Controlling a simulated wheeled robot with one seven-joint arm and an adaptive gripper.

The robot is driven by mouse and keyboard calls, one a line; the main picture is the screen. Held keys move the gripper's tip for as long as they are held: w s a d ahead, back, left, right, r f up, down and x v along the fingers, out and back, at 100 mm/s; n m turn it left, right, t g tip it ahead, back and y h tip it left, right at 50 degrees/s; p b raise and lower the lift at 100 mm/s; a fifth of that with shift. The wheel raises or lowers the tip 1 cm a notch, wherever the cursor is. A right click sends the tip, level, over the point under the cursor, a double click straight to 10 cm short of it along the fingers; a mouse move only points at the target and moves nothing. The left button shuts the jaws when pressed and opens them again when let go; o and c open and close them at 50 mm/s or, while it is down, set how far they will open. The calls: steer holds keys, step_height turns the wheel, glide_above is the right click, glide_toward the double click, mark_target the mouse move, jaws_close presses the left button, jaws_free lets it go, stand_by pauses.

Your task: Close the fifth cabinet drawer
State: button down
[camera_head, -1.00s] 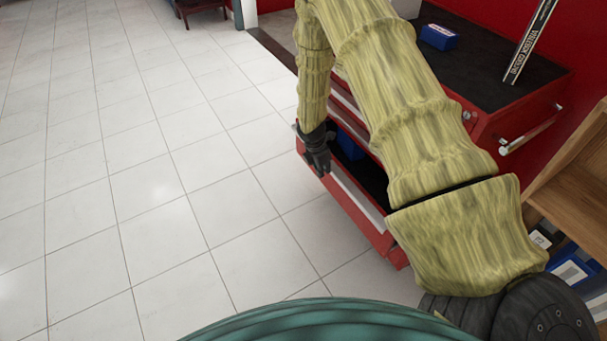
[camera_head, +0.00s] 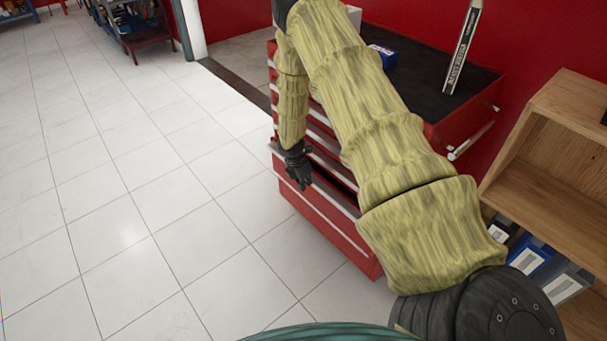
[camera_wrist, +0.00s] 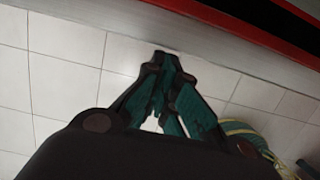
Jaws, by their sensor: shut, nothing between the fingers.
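The red tool cabinet (camera_head: 436,131) stands against the red wall, partly hidden behind my arm. One low drawer (camera_head: 318,212) stands out a little from the cabinet front, with a narrow dark gap above its front panel. I cannot count the drawers to tell its number. My gripper (camera_head: 303,184) is shut and empty, at the upper edge of this drawer's front. In the wrist view my gripper (camera_wrist: 160,62) points at a pale metal edge (camera_wrist: 215,62) with a red and dark strip beyond it. I cannot tell whether the fingers touch it.
A wooden shelf (camera_head: 565,105) with several bins stands at the right. The tiled floor at left is clear.

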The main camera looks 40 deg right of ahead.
steer(key=shift+a, duration=0.1)
steer(key=a+r, duration=0.6)
steer(key=r, duration=0.4)
steer(key=w+b, duration=0.6)
steer(key=b, duration=0.2)
steer(key=d+f, duration=0.6)
steer(key=f, duration=0.4)
steer(key=shift+w+f, duration=0.15)
stand_by(0.4)
